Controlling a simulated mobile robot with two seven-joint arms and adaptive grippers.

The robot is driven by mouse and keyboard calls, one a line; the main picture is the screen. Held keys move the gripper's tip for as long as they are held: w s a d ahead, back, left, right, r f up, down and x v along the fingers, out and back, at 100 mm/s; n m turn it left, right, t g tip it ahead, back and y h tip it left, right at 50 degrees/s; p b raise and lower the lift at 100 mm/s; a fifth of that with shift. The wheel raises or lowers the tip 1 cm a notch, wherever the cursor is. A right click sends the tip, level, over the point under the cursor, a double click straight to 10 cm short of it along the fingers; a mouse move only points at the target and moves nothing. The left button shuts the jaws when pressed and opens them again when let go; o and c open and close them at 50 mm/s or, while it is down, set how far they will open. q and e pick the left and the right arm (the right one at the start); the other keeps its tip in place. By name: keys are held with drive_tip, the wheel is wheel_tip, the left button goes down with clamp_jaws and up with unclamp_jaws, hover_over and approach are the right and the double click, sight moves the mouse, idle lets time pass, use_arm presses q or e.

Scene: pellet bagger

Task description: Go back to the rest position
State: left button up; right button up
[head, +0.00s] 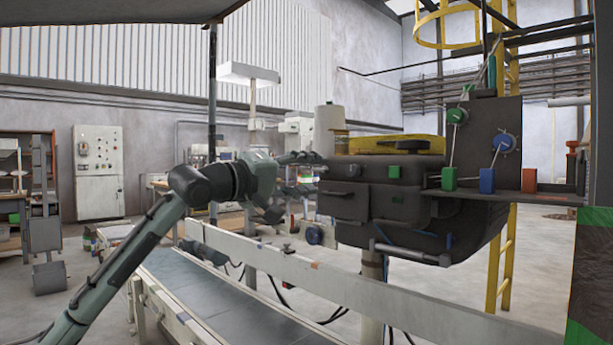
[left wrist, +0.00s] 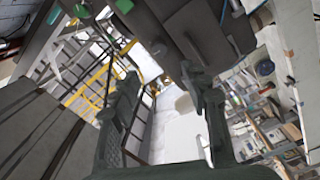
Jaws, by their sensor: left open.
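My left arm comes in from the lower left of the head view, and its gripper (head: 303,173) is raised above the conveyor, just left of the dark bagger machine (head: 380,205). In the left wrist view the two fingers of the left gripper (left wrist: 162,98) stand well apart. Nothing shows between them except the background. In the head view I cannot tell whether the gripper touches the machine, but no contact is clear. My right gripper is not in view.
A conveyor (head: 235,305) with a pale side rail (head: 330,283) runs below the left arm. Green, blue and red blocks (head: 487,180) sit along the machine's right side. A yellow ladder (head: 507,262) stands behind it. A grey control cabinet (head: 98,178) stands at the back left.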

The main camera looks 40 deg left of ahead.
use_arm(q)
drive_tip(key=shift+s, duration=0.3)
idle(0.4)
wheel_tip(320, 180, down, 39)
drive_tip(key=d+m+g+y+p, duration=0.1)
drive_tip(key=m+g+y+p, duration=0.1)
drive_tip(key=m+g, duration=0.35)
drive_tip(key=s+d+f+m+g, duration=0.1)
drive_tip(key=s+d+f+g, duration=0.25)
drive_tip(key=f, duration=0.45)
drive_tip(key=s+d+f+m+g, duration=0.15)
drive_tip(key=s+f, duration=0.25)
drive_tip(key=f, duration=0.4)
drive_tip(key=s+d+f+m+g, duration=0.2)
drive_tip(key=s+d+f, duration=0.3)
drive_tip(key=s, duration=0.3)
drive_tip(key=s+d+f+m+g+y+p, duration=0.1)
drive_tip(key=s+d+f+m+g, duration=0.2)
drive_tip(key=s+d+f, duration=0.3)
drive_tip(key=s+f, duration=0.2)
drive_tip(key=s, duration=0.1)
drive_tip(key=shift+d+f, duration=0.15)
drive_tip(key=shift+f, duration=0.1)
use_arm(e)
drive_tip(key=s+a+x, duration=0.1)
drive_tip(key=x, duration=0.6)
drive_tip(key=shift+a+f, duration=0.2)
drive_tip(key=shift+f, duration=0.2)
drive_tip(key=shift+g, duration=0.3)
